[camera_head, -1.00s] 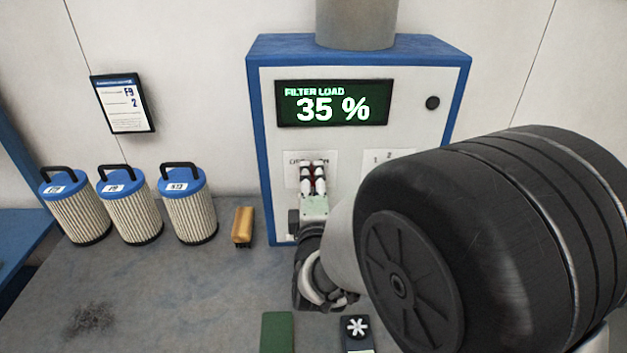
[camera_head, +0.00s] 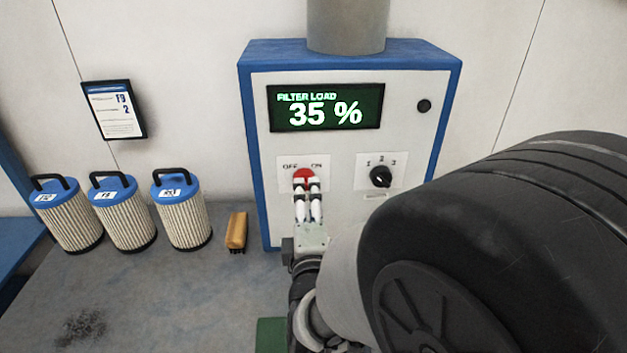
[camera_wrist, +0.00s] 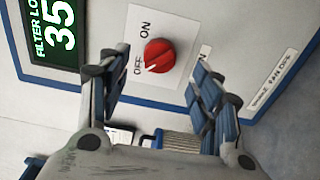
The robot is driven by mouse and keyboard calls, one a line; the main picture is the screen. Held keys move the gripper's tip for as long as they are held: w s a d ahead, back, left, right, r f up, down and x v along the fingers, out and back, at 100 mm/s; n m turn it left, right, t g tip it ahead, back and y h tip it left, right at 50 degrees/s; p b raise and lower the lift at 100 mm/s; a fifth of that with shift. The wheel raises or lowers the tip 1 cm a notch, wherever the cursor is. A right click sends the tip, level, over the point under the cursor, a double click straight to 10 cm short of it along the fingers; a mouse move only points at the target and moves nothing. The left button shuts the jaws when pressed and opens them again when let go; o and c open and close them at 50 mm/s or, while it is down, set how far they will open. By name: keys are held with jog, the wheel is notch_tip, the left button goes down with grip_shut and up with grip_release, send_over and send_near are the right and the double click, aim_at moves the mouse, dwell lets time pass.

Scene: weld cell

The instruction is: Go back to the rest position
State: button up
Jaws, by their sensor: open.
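My gripper (camera_head: 308,186) is in front of the control box (camera_head: 250,150), just below the red OFF/ON knob (camera_head: 303,175). In the wrist view my gripper (camera_wrist: 160,90) is open, with nothing between its fingers. The red knob (camera_wrist: 159,55) lies ahead between the fingertips, and its white mark points toward OFF. I cannot tell the exact gap between fingertips and knob. In the head view the fingers partly cover the knob.
The display (camera_head: 325,107) reads FILTER LOAD 35 %. A black selector (camera_head: 380,177) sits right of the knob. Three filter cartridges (camera_head: 182,215), a brush (camera_head: 237,231) and a dark smudge (camera_head: 82,327) are on the bench at left. A framed card (camera_head: 114,110) hangs above.

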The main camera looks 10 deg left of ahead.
jog(key=shift+v, duration=0.9)
jog(key=s+d+f+m+g+h, duration=0.1)
jog(key=s+d+m+g+h, duration=0.3)
jog(key=s+d+m+g, duration=0.8)
jog(key=s+d+m, duration=0.9)
jog(key=s+d, duration=0.2)
jog(key=d, duration=0.1)
jog(key=shift+s+d+f+g, duration=0.25)
jog(key=shift+s+g, duration=0.05)
jog(key=shift+s, duration=0.05)
